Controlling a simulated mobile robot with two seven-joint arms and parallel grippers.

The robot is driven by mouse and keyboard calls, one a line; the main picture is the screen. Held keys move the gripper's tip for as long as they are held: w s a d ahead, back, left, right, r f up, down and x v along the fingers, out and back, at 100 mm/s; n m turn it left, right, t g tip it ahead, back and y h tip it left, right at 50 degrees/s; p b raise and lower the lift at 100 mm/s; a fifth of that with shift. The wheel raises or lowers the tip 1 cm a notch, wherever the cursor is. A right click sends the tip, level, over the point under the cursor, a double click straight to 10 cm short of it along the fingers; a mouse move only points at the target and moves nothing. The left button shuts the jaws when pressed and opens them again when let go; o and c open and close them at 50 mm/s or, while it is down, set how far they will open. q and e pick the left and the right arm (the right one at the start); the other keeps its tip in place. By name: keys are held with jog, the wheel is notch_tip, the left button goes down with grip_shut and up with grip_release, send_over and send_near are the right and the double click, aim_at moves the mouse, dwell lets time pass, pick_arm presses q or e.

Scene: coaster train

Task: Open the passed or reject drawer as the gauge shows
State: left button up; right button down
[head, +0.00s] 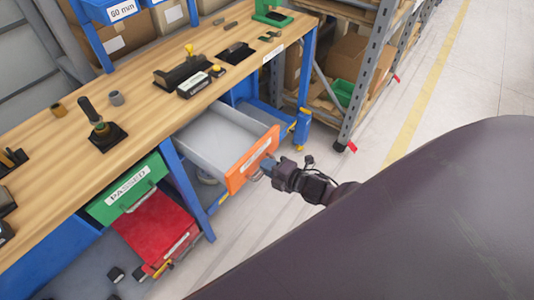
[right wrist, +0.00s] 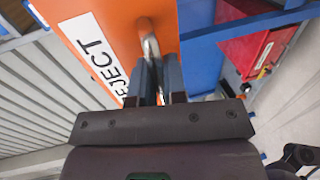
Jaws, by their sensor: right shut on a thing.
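The orange-fronted REJECT drawer (head: 252,159) stands pulled out from under the wooden bench, and its grey inside shows empty. My right gripper (head: 268,168) is at its front, shut on the drawer's metal handle (right wrist: 151,48), which shows between the fingers in the right wrist view. The white REJECT label (right wrist: 93,52) is beside the fingers there. The green PASSED drawer (head: 127,190) to the left is closed under the bench. A gauge with a dark block (head: 183,70) stands on the bench; its reading is too small to tell. My left gripper is not in view.
The wooden bench (head: 120,105) carries several small fixtures and a black post (head: 87,110). A red bin (head: 158,232) lies below the PASSED drawer. A blue bench leg (head: 186,188) stands between the drawers. Shelving (head: 367,75) is at the right, with clear floor beyond.

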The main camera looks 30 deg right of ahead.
jog(key=c, duration=1.2)
grip_release()
jog(key=v, duration=1)
jog(key=shift+s+d+r+p, duration=0.1)
jog(key=shift+s+p, duration=0.25)
jog(key=shift+s+a+f+m+g+h, duration=0.35)
jog(key=shift+s+a+m+g+h, duration=0.8)
jog(key=shift+m, duration=2.35)
jog(key=shift+s+a+f+m+h, duration=0.3)
jog(key=shift+s+m+h, duration=0.4)
jog(key=shift+s+m, duration=2)
jog(key=shift+s+a+f+m+g+h, duration=0.5)
jog(key=shift+m+h, duration=0.45)
jog(key=shift+m, duration=3.35)
